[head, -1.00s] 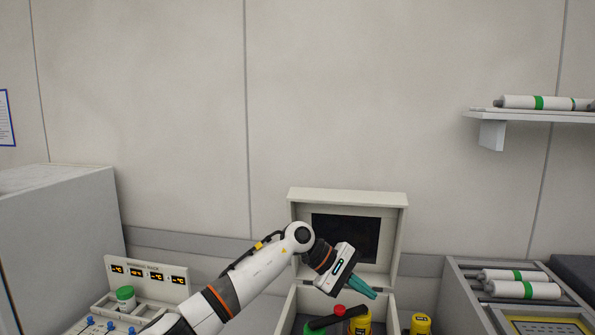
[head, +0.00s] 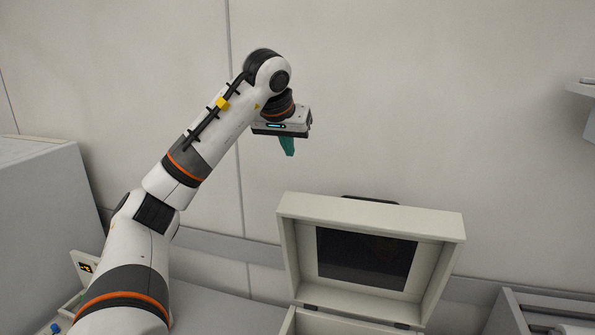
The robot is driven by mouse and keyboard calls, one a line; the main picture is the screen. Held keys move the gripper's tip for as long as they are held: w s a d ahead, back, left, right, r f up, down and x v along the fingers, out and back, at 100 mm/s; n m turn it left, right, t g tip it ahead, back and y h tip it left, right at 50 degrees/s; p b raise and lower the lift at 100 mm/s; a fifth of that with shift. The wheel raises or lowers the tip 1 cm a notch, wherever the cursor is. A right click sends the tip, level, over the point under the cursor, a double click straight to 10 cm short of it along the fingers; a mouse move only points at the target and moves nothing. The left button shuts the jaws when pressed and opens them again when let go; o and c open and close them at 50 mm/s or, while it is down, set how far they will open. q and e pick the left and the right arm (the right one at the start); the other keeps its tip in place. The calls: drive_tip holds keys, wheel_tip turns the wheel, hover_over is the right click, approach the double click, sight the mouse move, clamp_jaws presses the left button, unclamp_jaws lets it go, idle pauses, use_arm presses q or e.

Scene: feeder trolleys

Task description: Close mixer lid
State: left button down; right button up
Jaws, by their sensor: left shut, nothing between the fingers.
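The mixer is a cream box whose lid (head: 440,231) stands open and upright in the head view, right of centre, with a dark panel (head: 365,258) on its inner face. Hinges show at the lid's lower edge. Only the back edge of the box body (head: 345,323) shows at the bottom of the picture; its inside is out of view. My left gripper (head: 288,152), with teal fingers, is shut and empty. It hangs in the air above and to the left of the lid, pointing down and not touching it. My right gripper is not in view.
A grey cabinet (head: 45,215) stands at the far left. Part of a warming rack (head: 85,266) shows at the lower left behind my arm. A grey trolley (head: 545,312) is at the lower right. A shelf (head: 585,90) juts from the wall at the right edge.

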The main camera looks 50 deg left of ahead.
sight(291, 192)
use_arm(q)
drive_tip(key=x, duration=0.3)
drive_tip(key=shift+s+f, duration=0.1)
drive_tip(key=shift+f, duration=0.1)
wheel_tip(291, 192, down, 6)
drive_tip(key=shift+a+r+p, duration=0.1)
drive_tip(key=shift+p, duration=0.9)
drive_tip(key=shift+s, duration=0.25)
drive_tip(key=shift+w, duration=0.1)
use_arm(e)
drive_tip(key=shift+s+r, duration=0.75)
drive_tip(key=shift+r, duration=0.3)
use_arm(q)
drive_tip(key=shift+w+f, duration=0.15)
drive_tip(key=shift+f, duration=0.05)
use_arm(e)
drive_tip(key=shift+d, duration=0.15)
